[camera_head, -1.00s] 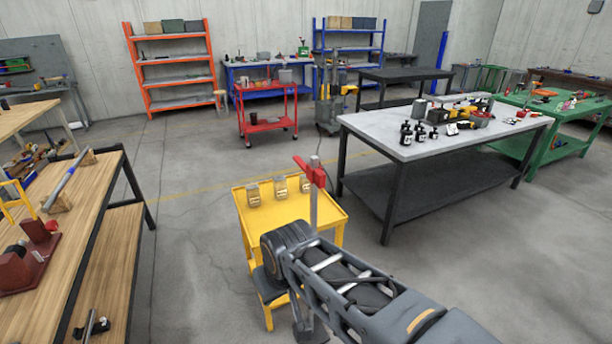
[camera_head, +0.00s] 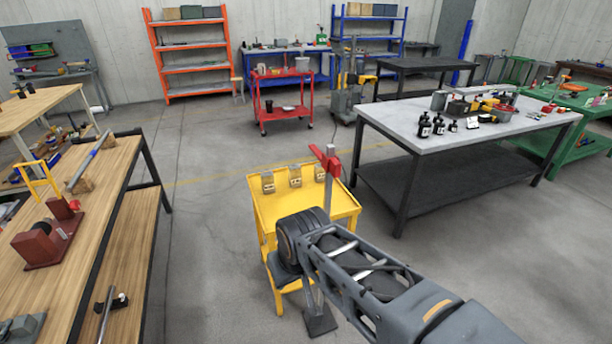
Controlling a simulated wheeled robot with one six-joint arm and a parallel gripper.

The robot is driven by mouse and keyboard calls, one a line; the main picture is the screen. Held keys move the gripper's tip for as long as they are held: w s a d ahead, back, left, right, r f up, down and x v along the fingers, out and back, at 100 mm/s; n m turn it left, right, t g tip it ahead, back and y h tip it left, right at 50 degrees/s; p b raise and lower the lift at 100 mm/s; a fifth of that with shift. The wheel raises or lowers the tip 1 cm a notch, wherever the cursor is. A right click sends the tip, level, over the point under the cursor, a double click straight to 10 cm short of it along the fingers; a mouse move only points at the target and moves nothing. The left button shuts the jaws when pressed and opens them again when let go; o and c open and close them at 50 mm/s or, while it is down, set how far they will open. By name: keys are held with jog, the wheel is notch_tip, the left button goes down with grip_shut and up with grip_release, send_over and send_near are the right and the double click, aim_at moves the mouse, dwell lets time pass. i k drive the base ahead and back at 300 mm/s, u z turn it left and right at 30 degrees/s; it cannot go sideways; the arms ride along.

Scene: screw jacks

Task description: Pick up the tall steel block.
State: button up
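Three small steel-grey blocks with yellowish fronts stand in a row at the far edge of a yellow table (camera_head: 285,207): a left one (camera_head: 267,181), a middle one (camera_head: 295,175) and a right one (camera_head: 320,171). At this size I cannot tell which is the tall steel block. My arm reaches in from the lower right, and its dark rounded joint covers the near part of the yellow table. My gripper's fingers do not show. The blocks are apart from the visible part of my arm.
A grey post (camera_head: 328,195) with a red head (camera_head: 325,158) rises at the yellow table's right side. A wooden bench (camera_head: 118,190) stands left, a grey-topped table (camera_head: 455,140) right. A red cart (camera_head: 284,108) stands behind. Open floor lies between them.

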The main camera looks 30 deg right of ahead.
aim_at(295, 171)
jog(key=z, duration=0.3)
jog(key=k, duration=0.35)
jog(key=u, duration=0.75)
jog(key=i, duration=1.5)
jog(key=z, duration=0.85)
jog(key=i, duration=0.6)
jog(key=z, duration=0.6)
